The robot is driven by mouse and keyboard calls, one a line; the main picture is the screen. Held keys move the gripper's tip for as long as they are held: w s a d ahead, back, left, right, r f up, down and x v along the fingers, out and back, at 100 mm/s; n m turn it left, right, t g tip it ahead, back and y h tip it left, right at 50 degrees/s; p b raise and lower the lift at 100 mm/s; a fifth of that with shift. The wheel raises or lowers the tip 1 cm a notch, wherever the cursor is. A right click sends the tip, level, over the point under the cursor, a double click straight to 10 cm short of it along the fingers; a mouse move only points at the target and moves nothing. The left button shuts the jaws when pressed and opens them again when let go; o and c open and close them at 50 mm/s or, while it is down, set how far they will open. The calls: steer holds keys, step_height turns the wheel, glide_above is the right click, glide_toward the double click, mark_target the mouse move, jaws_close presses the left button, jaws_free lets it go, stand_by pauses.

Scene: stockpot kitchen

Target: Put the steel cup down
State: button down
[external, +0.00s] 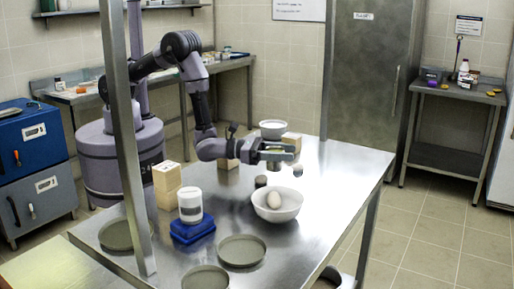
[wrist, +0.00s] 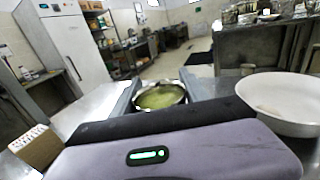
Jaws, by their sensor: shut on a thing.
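My gripper (external: 283,150) reaches out over the middle of the steel table, its fingers pointing right in the external view. In the wrist view, my gripper (wrist: 160,88) has one finger on each side of the round steel cup (wrist: 163,97), and it is shut on it. The cup's metal rim faces up, and something green shows inside. In the external view the fingers mostly hide the cup. I cannot tell exactly how high it is above the table (external: 335,160).
A white bowl (external: 277,205) with eggs stands in front of my gripper, near small dark cups (external: 260,181). A white canister (external: 190,204) on a blue base and round trays (external: 242,250) are nearer. The right side is clear.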

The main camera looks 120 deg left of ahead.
steer(key=b+x, duration=0.1)
steer(key=x, duration=0.3)
steer(key=d+f+b+x, duration=0.1)
steer(key=x, duration=0.3)
steer(key=w+d+x, duration=0.1)
steer(key=x, duration=0.3)
steer(key=shift+d+f+b, duration=0.15)
steer(key=shift+d+b, duration=0.05)
steer(key=shift+b, duration=0.2)
steer(key=shift+f+b, duration=1.05)
steer(key=shift+f, duration=0.85)
steer(key=c, duration=0.6)
jaws_free()
steer(key=shift+r, duration=0.1)
steer(key=shift+o, duration=0.2)
